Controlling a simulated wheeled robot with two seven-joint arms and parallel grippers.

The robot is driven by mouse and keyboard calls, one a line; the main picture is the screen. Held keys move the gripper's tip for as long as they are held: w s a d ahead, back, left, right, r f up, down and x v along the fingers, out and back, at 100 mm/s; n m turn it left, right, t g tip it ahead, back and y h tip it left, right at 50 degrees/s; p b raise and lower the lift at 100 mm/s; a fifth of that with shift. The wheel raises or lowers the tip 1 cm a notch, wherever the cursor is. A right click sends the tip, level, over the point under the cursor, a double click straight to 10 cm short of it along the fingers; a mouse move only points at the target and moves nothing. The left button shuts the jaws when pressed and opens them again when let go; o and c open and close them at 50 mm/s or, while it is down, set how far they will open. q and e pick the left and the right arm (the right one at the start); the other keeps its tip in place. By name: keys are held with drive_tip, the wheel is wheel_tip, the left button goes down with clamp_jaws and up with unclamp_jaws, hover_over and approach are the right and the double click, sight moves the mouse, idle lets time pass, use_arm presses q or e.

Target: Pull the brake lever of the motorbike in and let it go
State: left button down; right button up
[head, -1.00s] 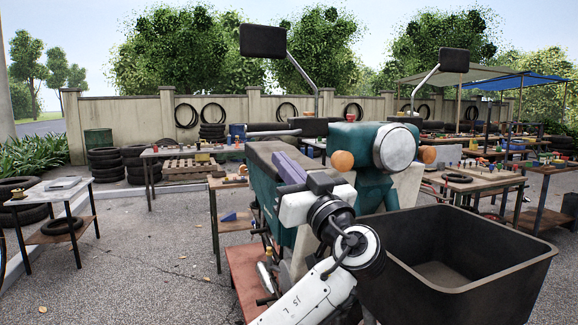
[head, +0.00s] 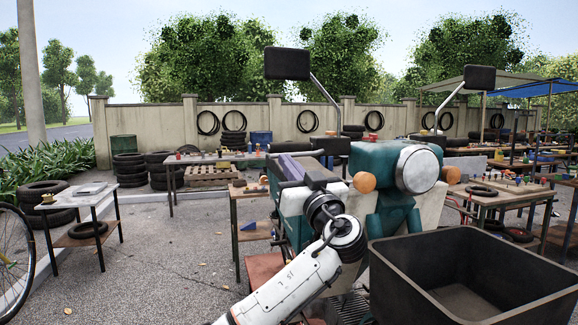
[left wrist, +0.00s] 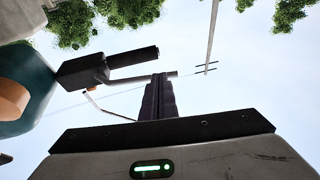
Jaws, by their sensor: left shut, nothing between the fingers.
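The motorbike (head: 392,215) is teal and pale, with a round headlight and orange indicators, and stands in the middle of the head view. In the left wrist view its black handlebar grip (left wrist: 134,58) sticks out from a dark housing, with the grey brake lever (left wrist: 128,80) beside it. My left gripper (head: 291,164) is shut and empty just below the handlebar end. In the left wrist view its dark fingers (left wrist: 158,82) overlap the lever near its outer end; I cannot tell whether they touch. My right gripper is out of view.
A large black open bin (head: 390,263) stands at the front right, close to the motorbike. A mirror (head: 287,64) rises above the handlebar. Worktables (head: 500,197) stand to the right and a small table (head: 75,200) to the left. Paving at the left is mostly clear.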

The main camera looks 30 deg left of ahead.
use_arm(q)
drive_tip(key=a+m+t+h+b, duration=0.1)
drive_tip(key=t, duration=0.1)
drive_tip(key=a+m+t+h+b, duration=0.1)
drive_tip(key=a+t+h+b, duration=0.1)
drive_tip(key=shift+w+r+m+b, duration=0.15)
drive_tip(key=shift+r+m+b, duration=0.05)
drive_tip(key=shift+m+b, duration=0.1)
drive_tip(key=shift+a, duration=0.1)
